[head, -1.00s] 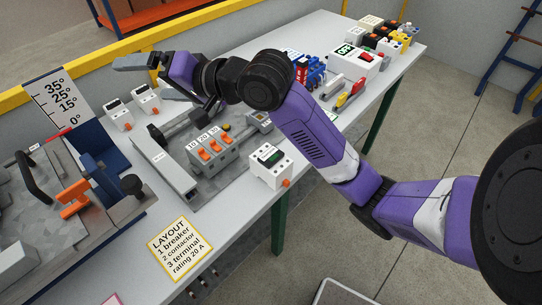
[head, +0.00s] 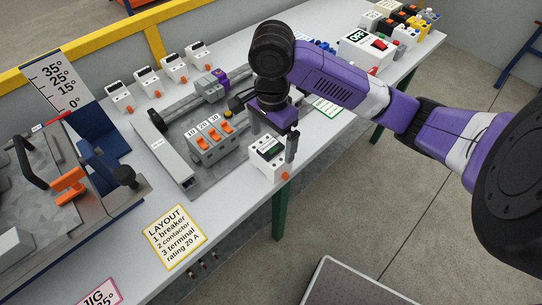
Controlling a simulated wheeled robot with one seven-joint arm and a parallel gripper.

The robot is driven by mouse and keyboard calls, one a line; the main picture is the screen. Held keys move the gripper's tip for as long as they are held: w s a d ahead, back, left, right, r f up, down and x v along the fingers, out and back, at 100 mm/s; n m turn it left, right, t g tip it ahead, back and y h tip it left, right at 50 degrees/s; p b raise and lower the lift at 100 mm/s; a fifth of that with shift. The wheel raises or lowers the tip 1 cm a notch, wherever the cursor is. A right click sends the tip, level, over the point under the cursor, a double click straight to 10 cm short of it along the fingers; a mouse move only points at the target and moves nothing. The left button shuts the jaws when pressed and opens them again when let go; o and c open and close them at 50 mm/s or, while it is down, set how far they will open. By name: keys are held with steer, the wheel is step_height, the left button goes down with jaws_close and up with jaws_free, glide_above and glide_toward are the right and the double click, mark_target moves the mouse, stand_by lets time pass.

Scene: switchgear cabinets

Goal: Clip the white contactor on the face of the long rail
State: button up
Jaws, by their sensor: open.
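The white contactor (head: 266,166), a white block with a dark green-black face and an orange knob, stands upright at the table's front edge. My gripper (head: 274,144) points down over it, open, with one finger at its far left side and the other at its right. I cannot tell whether the fingers touch it. A long rail (head: 184,103) runs along the back of the grey mounting plate, with a grey device (head: 211,85) on it. My wrist hides the rail's right end.
Breakers marked 10, 20, 30 with orange switches (head: 211,138) stand on the plate left of the contactor. Several white units (head: 147,80) line the back. A blue jig (head: 100,150) stands left; a box with a red switch (head: 363,46) stands right.

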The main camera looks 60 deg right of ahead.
mark_target(271, 147)
steer(key=f, duration=0.3)
steer(key=f+b, duration=0.1)
steer(key=f, duration=0.3)
steer(key=shift+w, duration=0.2)
steer(key=shift+r, duration=0.1)
steer(key=shift+c, duration=0.2)
steer(key=c, duration=1.8)
steer(key=shift+o, duration=0.2)
steer(key=shift+r, duration=0.1)
